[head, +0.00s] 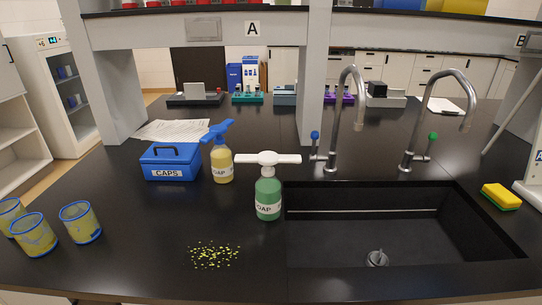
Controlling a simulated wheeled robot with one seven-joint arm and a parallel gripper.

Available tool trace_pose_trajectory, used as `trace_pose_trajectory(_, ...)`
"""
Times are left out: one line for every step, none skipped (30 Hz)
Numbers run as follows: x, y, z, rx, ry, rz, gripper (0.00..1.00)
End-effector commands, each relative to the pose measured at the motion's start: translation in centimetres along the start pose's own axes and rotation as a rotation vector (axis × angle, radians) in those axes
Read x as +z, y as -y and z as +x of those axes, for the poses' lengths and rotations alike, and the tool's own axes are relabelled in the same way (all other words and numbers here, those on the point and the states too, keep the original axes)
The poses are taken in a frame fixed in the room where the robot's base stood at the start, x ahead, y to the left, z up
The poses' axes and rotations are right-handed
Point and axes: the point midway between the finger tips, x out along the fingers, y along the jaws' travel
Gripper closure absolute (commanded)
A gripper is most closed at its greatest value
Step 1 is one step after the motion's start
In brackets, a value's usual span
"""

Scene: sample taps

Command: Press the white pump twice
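A green soap bottle (268,198) with a white pump (267,159) on top stands upright on the black bench, just left of the sink. The pump head is a wide white bar. My gripper is not in view.
A blue CAPS box (171,162) stands left of the bottles. Blue-rimmed beakers (81,222) stand at the left front. Yellow-green bits (214,255) lie on the bench in front. The sink (405,235), two taps (347,115) and a sponge (501,197) are to the right.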

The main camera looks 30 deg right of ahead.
Motion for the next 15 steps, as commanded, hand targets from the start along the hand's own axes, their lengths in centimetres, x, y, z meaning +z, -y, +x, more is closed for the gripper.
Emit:
trace_pose_trajectory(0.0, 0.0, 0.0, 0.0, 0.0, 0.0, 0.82)
trace_pose_trajectory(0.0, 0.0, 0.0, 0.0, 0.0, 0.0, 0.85)
trace_pose_trajectory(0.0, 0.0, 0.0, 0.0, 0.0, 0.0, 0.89)
trace_pose_trajectory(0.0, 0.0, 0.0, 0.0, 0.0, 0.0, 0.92)
trace_pose_trajectory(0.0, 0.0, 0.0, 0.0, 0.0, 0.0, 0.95)
trace_pose_trajectory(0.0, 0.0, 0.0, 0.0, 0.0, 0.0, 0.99)
trace_pose_trajectory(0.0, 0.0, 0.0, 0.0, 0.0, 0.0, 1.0)
trace_pose_trajectory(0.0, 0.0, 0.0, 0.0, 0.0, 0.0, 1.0)
trace_pose_trajectory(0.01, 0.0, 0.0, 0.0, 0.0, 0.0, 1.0)
trace_pose_trajectory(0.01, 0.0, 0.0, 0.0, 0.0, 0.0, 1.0)
trace_pose_trajectory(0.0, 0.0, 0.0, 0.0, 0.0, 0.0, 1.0)
trace_pose_trajectory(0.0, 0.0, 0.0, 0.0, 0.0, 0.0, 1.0)
trace_pose_trajectory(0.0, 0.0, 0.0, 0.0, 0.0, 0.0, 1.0)
trace_pose_trajectory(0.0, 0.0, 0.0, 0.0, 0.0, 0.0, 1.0)
trace_pose_trajectory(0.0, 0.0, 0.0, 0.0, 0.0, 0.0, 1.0)
